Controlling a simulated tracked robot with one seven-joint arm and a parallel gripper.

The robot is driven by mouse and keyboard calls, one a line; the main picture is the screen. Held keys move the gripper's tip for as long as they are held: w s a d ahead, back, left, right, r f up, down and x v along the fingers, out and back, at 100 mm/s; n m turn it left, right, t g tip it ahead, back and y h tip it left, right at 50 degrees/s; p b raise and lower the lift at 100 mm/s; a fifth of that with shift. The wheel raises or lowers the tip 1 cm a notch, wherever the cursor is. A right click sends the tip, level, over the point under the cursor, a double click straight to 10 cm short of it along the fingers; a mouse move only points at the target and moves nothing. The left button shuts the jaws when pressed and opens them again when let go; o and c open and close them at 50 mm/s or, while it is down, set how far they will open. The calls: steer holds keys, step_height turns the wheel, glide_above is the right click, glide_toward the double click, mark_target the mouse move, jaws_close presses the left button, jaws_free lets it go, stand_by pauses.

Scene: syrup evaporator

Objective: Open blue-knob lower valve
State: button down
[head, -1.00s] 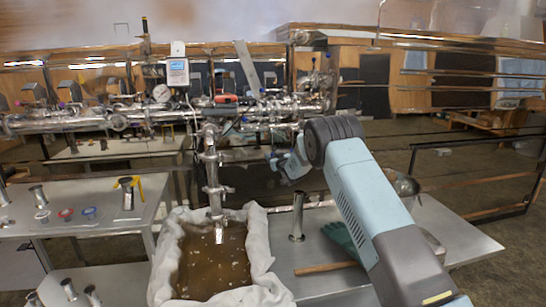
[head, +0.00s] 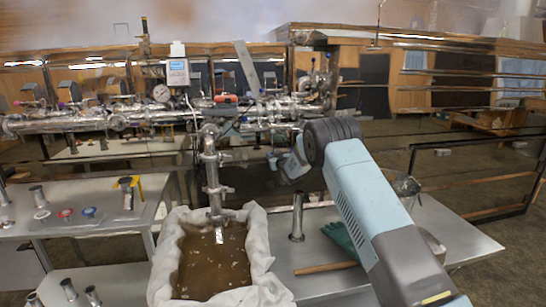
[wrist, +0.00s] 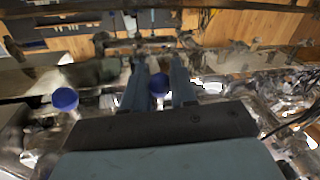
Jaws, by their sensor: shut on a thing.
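A blue ball knob (wrist: 158,83) lies between the two fingers of my gripper (wrist: 160,86) in the wrist view. The fingers are shut on it. A second blue knob (wrist: 65,98) sits to the left, apart from the fingers. In the head view my gripper (head: 276,161) is at the right end of the steel pipework (head: 130,118), just below the upper pipes. The held knob is too small and covered to make out there, so the valve's position cannot be read.
A cloth-lined tub (head: 262,262) of brown liquid stands below a vertical spout pipe (head: 212,170). A steel cylinder (head: 297,216), a green glove (head: 341,238) and a wooden stick (head: 325,267) are on the right table. Metal pipes crowd around my gripper.

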steer(key=shift+a, duration=0.1)
stand_by(0.3)
steer(key=shift+s+a+r+m+t+h, duration=0.5)
steer(key=shift+a+r+m, duration=1.35)
steer(key=shift+m, duration=1.55)
steer(key=shift+s+a+r+m+t+h, duration=0.5)
steer(key=shift+a+r+m, duration=1.35)
steer(key=shift+m, duration=1.55)
steer(key=shift+s+a+r+m+t+h, duration=0.3)
steer(key=shift+s+a+r+m+t, duration=0.3)
steer(key=shift+a+r+m, duration=2.05)
steer(key=shift+w+d+f+m, duration=0.1)
steer(key=shift+d+f+m, duration=0.15)
steer(key=shift+d+m, duration=0.25)
steer(key=shift+w+d+f+m, duration=0.1)
steer(key=shift+d+f+m, duration=0.15)
steer(key=shift+d, duration=0.4)
steer(key=c, duration=1.2)
jaws_free()
steer(key=shift+c, duration=0.2)
steer(key=shift+o, duration=1.4)
steer(key=shift+s+a, duration=0.1)
steer(key=shift+s, duration=0.05)
